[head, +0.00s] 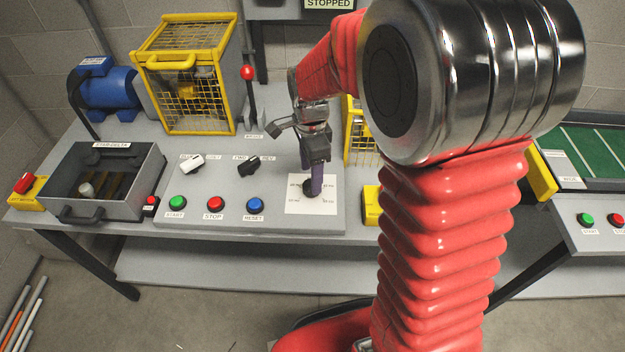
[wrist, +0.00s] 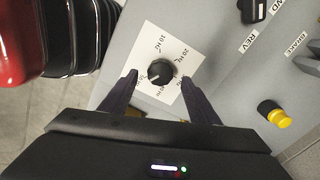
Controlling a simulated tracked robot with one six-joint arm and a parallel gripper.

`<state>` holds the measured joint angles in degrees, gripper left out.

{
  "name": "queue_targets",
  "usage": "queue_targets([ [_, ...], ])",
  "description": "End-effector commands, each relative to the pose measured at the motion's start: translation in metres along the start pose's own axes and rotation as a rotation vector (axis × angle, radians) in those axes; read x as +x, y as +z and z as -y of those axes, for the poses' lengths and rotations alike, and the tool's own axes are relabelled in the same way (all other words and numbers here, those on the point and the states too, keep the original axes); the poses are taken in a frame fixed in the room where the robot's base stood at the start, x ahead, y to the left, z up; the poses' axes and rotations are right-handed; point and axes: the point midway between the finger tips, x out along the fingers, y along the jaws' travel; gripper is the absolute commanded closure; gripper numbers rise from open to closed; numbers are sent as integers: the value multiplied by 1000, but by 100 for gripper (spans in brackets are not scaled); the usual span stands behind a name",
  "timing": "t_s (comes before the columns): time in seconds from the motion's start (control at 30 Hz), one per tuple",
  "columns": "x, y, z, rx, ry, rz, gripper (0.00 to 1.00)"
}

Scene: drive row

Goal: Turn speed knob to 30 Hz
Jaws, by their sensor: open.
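The speed knob (wrist: 161,72) is a round black knob on a white square dial label (wrist: 150,38) with Hz marks. In the wrist view a light pointer line shows on it, toward its lower left; the mark it lies nearest is not clear. In the head view the knob is mostly hidden behind my gripper, over the label (head: 323,207). My gripper (wrist: 160,82) is open, its two dark fingers on either side of the knob with gaps to both. It also shows in the head view (head: 312,188), pointing down. Whether the fingertips reach the knob's height is unclear.
Green start (head: 177,202), red stop (head: 215,204) and blue reset (head: 255,205) buttons line the panel left of the dial. A yellow guard cage (head: 188,75) and a red-topped lever (head: 248,73) stand behind.

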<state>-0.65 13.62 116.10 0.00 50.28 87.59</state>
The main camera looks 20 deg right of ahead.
Motion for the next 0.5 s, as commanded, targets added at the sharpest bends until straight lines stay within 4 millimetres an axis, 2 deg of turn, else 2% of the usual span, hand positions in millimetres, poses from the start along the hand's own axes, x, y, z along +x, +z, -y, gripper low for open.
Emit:
queue_targets([
  [0.03, 9, 0, -1, 0, 4, 0, 44],
  [0.2, 28, 0, 0, 0, 2, 0, 44],
  [0.5, 36, 0, 0, 0, 0, 0, 44],
])
